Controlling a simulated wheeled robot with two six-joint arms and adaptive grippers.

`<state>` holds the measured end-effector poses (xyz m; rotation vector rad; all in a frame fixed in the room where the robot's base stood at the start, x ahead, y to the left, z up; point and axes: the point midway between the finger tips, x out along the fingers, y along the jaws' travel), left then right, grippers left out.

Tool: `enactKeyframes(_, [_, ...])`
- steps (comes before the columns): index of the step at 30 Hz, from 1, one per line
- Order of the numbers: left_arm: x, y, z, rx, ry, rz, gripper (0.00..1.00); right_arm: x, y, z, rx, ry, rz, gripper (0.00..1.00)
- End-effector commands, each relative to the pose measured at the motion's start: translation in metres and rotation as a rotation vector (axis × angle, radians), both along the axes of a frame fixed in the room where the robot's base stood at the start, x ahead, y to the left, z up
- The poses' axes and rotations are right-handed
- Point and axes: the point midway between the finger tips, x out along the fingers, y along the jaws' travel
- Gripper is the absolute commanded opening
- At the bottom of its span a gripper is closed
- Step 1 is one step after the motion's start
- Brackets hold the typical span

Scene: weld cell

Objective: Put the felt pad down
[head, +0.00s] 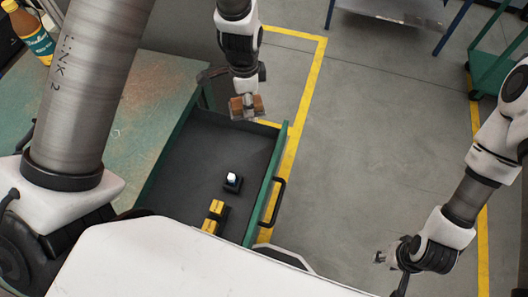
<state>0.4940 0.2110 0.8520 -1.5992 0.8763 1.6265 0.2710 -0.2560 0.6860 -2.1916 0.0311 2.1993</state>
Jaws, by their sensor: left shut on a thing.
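My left gripper (246,112) hangs down over the far end of the open drawer (193,148). It is shut on a small brown piece (237,108), which I take for the felt pad. Brown shows on both sides of the fingers, which hide its middle. The piece looks held above the drawer, near its far right corner. My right gripper (384,256) is at the lower right over the floor, away from the drawer. Its fingers are too small and turned away to tell open from shut.
Inside the drawer are a small black item with a white top (232,181) and yellow-and-black blocks (214,216). The drawer has a black handle (272,203). A worn green bench (150,90) with a bottle (37,42) is left.

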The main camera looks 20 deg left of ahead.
Motion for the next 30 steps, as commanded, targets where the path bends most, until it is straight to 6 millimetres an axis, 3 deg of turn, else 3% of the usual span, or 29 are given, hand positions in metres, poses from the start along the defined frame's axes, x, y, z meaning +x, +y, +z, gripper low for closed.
enactKeyframes(1, [-0.004, 0.002, -0.03, -0.002, 0.003, -0.079, 0.15, 0.0, 0.0, -0.032, 0.0, 0.0, 0.001, 0.4])
enactKeyframes(6, [-0.015, 0.008, -0.083, -0.007, 0.003, -0.34, 0.15, -0.001, 0.001, -0.092, 0.0, 0.0, 0.001, 0.4])
enactKeyframes(10, [-0.02, 0.011, -0.11, -0.01, 0.0, -0.454, 0.15, -0.001, 0.001, -0.125, 0.0, 0.001, 0.001, 0.4])
enactKeyframes(17, [-0.024, 0.013, -0.131, -0.014, 0.001, -0.514, 0.15, 0.0, 0.001, -0.138, 0.0, 0.0, 0.001, 0.4])
enactKeyframes(21, [-0.025, 0.013, -0.162, -0.014, 0.003, -0.513, 0.15, 0.0, 0.001, -0.141, 0.0, 0.0, 0.001, 0.4])
enactKeyframes(30, [-0.025, 0.013, -0.21, -0.013, 0.001, -0.512, 0.15, -0.001, 0.001, -0.149, 0.0, 0.0, 0.001, 0.4])
